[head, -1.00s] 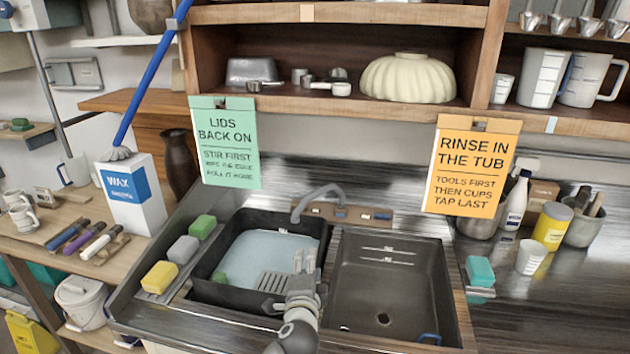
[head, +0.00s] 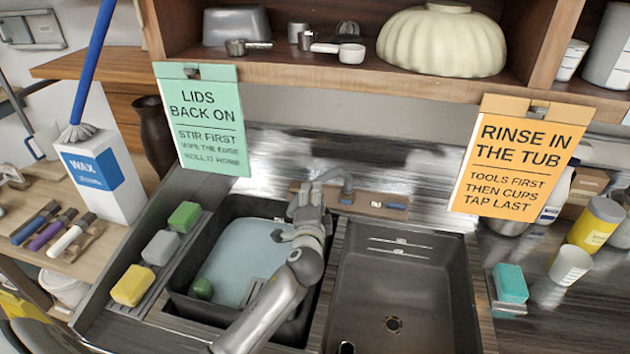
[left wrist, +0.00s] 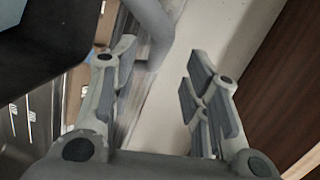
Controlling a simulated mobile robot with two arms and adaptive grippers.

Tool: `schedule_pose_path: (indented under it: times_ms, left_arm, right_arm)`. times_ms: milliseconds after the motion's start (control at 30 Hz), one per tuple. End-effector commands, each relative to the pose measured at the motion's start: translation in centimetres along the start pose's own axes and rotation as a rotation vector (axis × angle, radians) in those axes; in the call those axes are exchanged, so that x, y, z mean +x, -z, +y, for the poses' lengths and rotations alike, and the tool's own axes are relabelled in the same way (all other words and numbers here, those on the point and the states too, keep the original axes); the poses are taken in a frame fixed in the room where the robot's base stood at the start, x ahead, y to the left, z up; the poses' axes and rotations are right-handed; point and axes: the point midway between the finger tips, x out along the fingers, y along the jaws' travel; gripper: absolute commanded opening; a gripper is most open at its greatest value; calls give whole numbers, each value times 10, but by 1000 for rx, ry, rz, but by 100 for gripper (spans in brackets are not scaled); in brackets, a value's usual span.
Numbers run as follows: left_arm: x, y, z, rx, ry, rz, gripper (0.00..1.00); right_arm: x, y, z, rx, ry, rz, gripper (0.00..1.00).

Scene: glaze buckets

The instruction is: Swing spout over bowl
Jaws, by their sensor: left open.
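The grey curved spout (head: 332,174) rises from its mount at the back of the double sink and points left, toward the left bowl. The left bowl (head: 182,287) is dark and holds pale water. The right bowl (head: 395,285) is dark and empty, with a drain. My left gripper (head: 307,190) is open at the spout's outer end, hiding part of it. In the left wrist view the grey spout (left wrist: 158,35) shows between and beyond the open fingers (left wrist: 161,54); I cannot tell whether they touch it. My right gripper is not in view.
Yellow, grey and green sponges (head: 160,248) line the left ledge, and a teal sponge (head: 510,283) lies right of the sink. A green sign (head: 205,120) and an orange sign (head: 517,157) hang from the shelf (head: 350,75) above. The space over the right bowl is clear.

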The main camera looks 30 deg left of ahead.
Motion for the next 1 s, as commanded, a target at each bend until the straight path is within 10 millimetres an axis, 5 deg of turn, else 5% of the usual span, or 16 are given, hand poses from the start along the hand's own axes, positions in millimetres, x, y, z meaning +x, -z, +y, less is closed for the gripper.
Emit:
schedule_pose_path:
  times_ms: [433, 933, 1000]
  left_arm:
    - [64, -1, -1, 1, 1, -3, 42]
    - [76, -1, 0, 0, 0, -1, 42]
    - [76, -1, 0, 0, 0, -1, 34]
  right_arm:
    - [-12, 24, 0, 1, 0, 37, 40]
    - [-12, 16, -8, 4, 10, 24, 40]
    - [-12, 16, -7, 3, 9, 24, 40]
